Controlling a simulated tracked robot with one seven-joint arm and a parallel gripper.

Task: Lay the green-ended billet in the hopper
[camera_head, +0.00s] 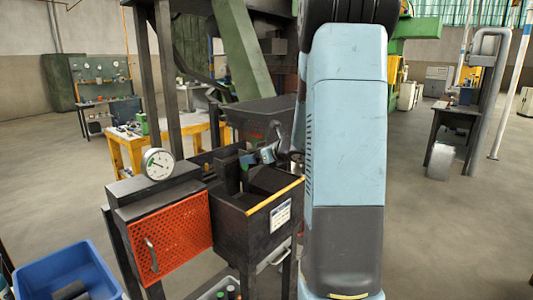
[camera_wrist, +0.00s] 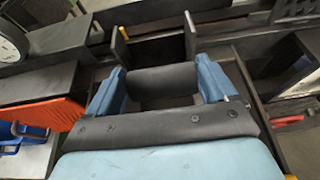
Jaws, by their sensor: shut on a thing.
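My gripper (camera_head: 256,157) is over the black machine, left of my arm. In the wrist view its blue fingers (camera_wrist: 160,85) stand either side of a dark, blocky piece, which I take to be the billet (camera_wrist: 158,78). Two upright dark plates stand just past the fingers in the wrist view. I cannot tell if the billet touches the box.
An orange mesh door (camera_head: 168,240) and a round dial gauge (camera_head: 158,164) are on the machine's left. A blue bin (camera_head: 65,272) stands at the lower left. Several small pieces lie in a pale tray (camera_head: 205,293) below. Dark posts rise behind.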

